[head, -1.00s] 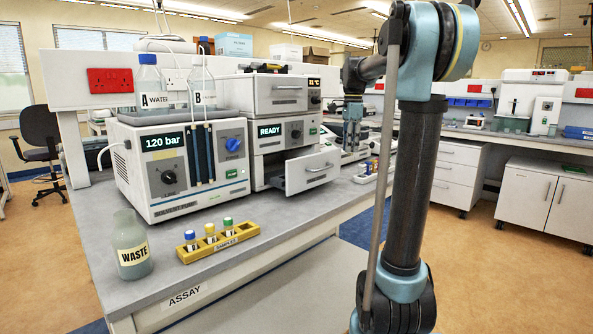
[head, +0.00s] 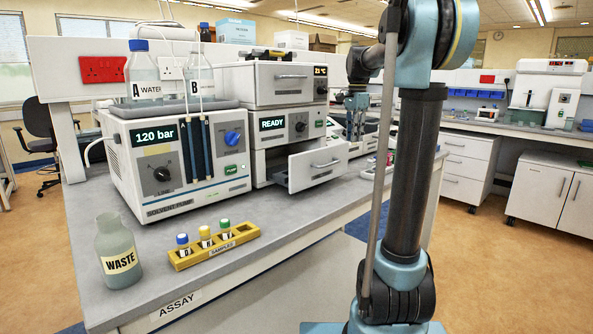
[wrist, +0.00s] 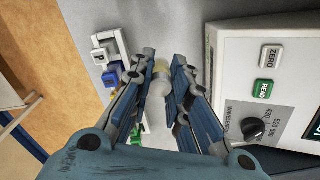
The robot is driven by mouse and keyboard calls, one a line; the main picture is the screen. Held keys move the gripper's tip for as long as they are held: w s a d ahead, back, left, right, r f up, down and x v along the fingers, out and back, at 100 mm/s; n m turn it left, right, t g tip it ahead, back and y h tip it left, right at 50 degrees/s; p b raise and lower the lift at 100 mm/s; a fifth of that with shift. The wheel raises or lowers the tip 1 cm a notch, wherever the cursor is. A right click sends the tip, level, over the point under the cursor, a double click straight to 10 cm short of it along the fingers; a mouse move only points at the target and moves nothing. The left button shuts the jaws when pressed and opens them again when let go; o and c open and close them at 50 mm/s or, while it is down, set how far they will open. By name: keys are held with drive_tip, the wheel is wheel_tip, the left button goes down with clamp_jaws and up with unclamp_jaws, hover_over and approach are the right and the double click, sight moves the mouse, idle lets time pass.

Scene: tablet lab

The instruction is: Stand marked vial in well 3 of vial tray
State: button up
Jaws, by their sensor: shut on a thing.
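My gripper (wrist: 160,82) is shut on a small pale vial (wrist: 159,86) with a yellowish part, seen between the fingertips in the wrist view. Its marking cannot be read. In the head view my gripper (head: 357,103) is above the back of the bench, right of the READY instrument, and the vial is too small to make out. No well numbers are readable.
A white rack (wrist: 106,48) with blue and green items lies beside my gripper. An instrument with ZERO and READ buttons (wrist: 265,70) stands close on the other side. The WASTE bottle (head: 119,258) and solvent pump (head: 165,165) are at the left.

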drive_tip(key=n, duration=0.2)
drive_tip(key=shift+w+a+f+n, duration=0.2)
drive_tip(key=shift+w+a+n, duration=0.1)
drive_tip(key=shift+w, duration=0.1)
drive_tip(key=shift+f, duration=4.9)
drive_tip(key=o, duration=0.8)
drive_tip(key=shift+c, duration=0.2)
